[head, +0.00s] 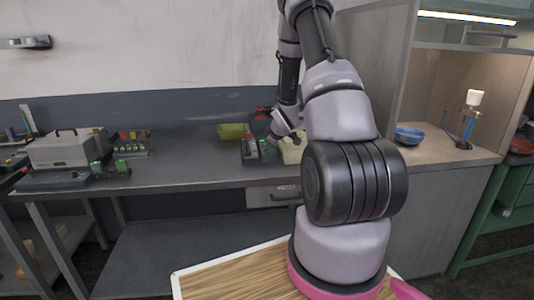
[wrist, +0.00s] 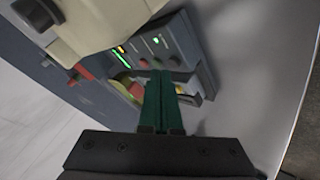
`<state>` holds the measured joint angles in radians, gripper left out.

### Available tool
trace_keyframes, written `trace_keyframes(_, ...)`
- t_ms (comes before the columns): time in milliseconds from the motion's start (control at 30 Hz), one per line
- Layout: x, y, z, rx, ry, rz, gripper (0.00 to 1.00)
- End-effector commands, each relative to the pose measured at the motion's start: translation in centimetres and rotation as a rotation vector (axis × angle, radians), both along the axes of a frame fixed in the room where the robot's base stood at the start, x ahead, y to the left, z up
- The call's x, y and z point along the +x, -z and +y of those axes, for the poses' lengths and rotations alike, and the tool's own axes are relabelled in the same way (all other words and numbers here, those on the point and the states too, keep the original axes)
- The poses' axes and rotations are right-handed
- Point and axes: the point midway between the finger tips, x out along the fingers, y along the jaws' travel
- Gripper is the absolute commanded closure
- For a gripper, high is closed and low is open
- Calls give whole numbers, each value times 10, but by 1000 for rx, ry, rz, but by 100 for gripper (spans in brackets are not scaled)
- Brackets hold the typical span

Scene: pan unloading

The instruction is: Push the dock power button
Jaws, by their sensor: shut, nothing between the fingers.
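The dock (wrist: 184,48) is a grey box with a sloped panel in the wrist view. Its panel carries lit green and yellow-green marks and small red marks; I cannot tell which is the power button. My gripper (wrist: 160,76) has two green fingers pressed together with nothing between them. The fingertips overlap the near edge of the panel, and I cannot tell whether they touch it. The fingers hide part of the dock's front. In the head view, my arm's end is over the bench beside small grey units with red and green parts (head: 258,149).
A cream-coloured device (wrist: 95,22) stands close beside the dock. On the bench (head: 185,165) are a yellow-green bin (head: 233,131) and, at left, a grey box machine (head: 66,149). A blue bowl (head: 409,136) stands in the right booth. The bench's middle left is clear.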

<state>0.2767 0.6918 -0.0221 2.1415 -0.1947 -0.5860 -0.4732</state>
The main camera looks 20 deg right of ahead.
Motion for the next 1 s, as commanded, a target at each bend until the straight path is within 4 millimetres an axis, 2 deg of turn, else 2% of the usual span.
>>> trace_keyframes(1000,0,10,0,-1,1,-1,100)
